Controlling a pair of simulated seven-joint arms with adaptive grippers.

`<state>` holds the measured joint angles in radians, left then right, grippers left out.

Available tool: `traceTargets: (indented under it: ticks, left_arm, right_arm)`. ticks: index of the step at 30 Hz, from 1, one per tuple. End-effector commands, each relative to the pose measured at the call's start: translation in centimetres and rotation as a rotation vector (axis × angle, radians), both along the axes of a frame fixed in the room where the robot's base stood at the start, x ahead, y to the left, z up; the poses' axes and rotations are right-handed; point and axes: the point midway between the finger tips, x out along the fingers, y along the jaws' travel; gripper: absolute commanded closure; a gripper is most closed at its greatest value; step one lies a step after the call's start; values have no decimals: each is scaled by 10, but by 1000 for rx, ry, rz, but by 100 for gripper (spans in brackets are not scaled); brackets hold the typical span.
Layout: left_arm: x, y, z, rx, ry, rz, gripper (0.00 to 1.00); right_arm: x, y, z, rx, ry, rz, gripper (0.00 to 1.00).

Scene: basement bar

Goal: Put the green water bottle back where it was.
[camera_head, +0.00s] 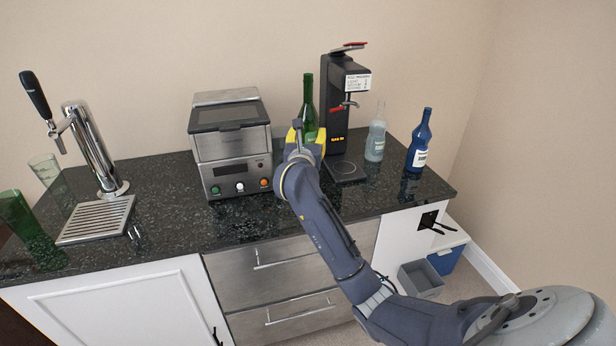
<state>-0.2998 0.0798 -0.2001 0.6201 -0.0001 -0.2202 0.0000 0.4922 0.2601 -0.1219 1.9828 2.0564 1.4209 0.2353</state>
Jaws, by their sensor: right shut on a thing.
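A green bottle (308,101) stands upright on the dark counter, between the steel appliance and the black dispenser. Its neck and upper body show; its lower part is hidden behind my right gripper. My right gripper (304,139), with yellow parts, reaches in from the lower right and is shut on the green bottle. The fingertips are largely hidden by the wrist, and I cannot tell whether the bottle's base touches the counter. My left gripper is not in view.
The steel appliance (231,145) is left of the gripper and the black dispenser (335,110) is close on its right. A clear bottle (376,138) and a blue bottle (419,142) stand further right. A beer tap (92,150) and green glass (22,222) are at left.

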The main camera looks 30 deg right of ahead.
Motion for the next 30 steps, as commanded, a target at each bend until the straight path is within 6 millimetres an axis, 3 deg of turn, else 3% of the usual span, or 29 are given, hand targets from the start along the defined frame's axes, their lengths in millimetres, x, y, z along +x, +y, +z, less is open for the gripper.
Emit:
traceTargets:
  ticks: [10, 23, 30]
  left_arm:
    - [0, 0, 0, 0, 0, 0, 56]
    - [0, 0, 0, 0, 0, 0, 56]
    - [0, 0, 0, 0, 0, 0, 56]
  right_arm:
    - [0, 0, -64, -4, 0, -1, 95]
    - [0, 0, -92, -4, -3, 0, 95]
    - [0, 0, -119, -3, -1, -1, 95]
